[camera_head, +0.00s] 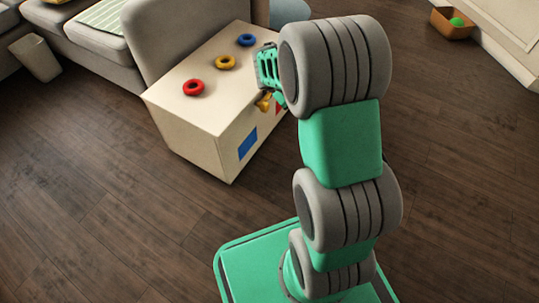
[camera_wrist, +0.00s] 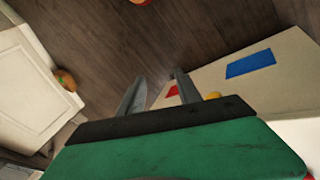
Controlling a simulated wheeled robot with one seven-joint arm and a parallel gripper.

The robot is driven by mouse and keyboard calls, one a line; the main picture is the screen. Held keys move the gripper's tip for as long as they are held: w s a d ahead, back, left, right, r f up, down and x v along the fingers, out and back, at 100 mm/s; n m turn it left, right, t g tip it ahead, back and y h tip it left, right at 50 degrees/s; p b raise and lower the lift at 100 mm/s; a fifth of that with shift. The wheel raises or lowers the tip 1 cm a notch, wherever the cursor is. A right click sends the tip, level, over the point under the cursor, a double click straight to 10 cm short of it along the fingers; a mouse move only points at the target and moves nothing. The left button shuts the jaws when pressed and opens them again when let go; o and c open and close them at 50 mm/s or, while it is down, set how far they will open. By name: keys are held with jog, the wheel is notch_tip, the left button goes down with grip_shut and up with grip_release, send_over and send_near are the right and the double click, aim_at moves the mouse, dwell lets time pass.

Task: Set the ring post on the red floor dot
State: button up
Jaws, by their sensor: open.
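My gripper (camera_head: 269,76) is beside the right side of a cream chest; its fingertips are partly hidden in the head view. I cannot make out a ring post or a red floor dot for certain. A red-orange thing (camera_wrist: 140,2) is cut off at the top edge of the wrist view; I cannot tell what it is. A small yellow piece (camera_head: 263,102) shows just below my gripper, by the chest's side, and also in the wrist view (camera_wrist: 212,96).
The cream chest (camera_head: 180,121) carries a red ring (camera_head: 193,88), a yellow ring (camera_head: 225,63) and a blue ring (camera_head: 246,40). Its side has a blue patch (camera_head: 247,143) and a red patch (camera_head: 278,108). A sofa (camera_head: 178,35) stands behind. An orange bin (camera_head: 452,27) holds a green ball.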

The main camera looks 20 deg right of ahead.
jog(key=s+a+r+m+y, duration=0.1)
jog(key=s+a+r+y, duration=0.1)
jog(key=s+a, duration=0.7)
jog(key=s+a+r+m+g+y, duration=0.1)
jog(key=s+a+r+y, duration=0.2)
jog(key=s+a, duration=0.7)
notch_tip(320, 180, up, 3)
jog(key=shift+s+f, duration=0.2)
jog(key=shift+s, duration=0.65)
